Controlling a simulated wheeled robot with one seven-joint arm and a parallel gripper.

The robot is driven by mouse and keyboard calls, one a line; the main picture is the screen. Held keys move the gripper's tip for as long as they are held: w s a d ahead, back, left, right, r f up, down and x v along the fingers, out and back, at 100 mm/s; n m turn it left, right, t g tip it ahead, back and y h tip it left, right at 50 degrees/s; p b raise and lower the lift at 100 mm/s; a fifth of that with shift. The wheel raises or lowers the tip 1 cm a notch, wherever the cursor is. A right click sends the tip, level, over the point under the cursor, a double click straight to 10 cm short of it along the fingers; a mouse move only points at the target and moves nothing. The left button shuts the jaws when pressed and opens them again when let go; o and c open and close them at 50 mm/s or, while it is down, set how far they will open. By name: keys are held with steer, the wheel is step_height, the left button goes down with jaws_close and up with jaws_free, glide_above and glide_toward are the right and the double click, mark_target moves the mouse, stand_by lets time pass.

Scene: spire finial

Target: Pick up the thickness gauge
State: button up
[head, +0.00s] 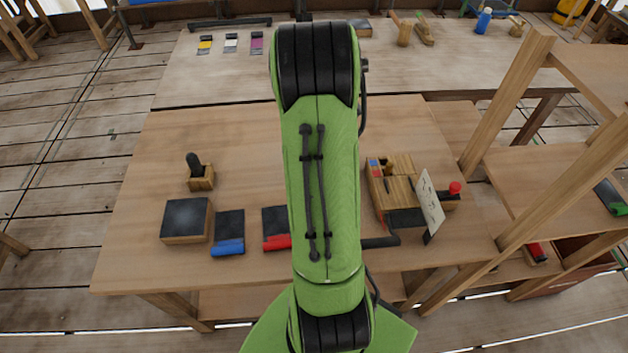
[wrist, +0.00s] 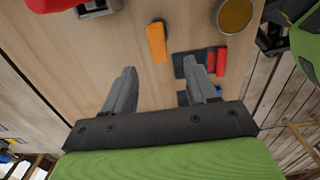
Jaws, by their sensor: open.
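In the wrist view, a small orange bar with rounded ends (wrist: 157,42) lies on the wooden table; it looks like the thickness gauge, though I cannot be sure. In the head view my arm hides the gripper and the orange bar.
On the table (head: 140,255) are a dark-topped block (head: 186,220), dark pieces with blue (head: 229,247) and red (head: 277,242) rolls, a wooden holder (head: 201,178), and a wooden caddy (head: 398,180) beside an upright card (head: 430,205). A gold disc (wrist: 235,15) lies near the orange bar.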

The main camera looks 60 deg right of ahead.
steer(key=f, duration=1)
steer(key=shift+w+d+f+b, duration=0.1)
steer(key=shift+d+f+b, duration=0.15)
steer(key=shift+b, duration=0.15)
steer(key=shift+a+r, duration=0.1)
steer(key=shift+c, duration=0.4)
jaws_close()
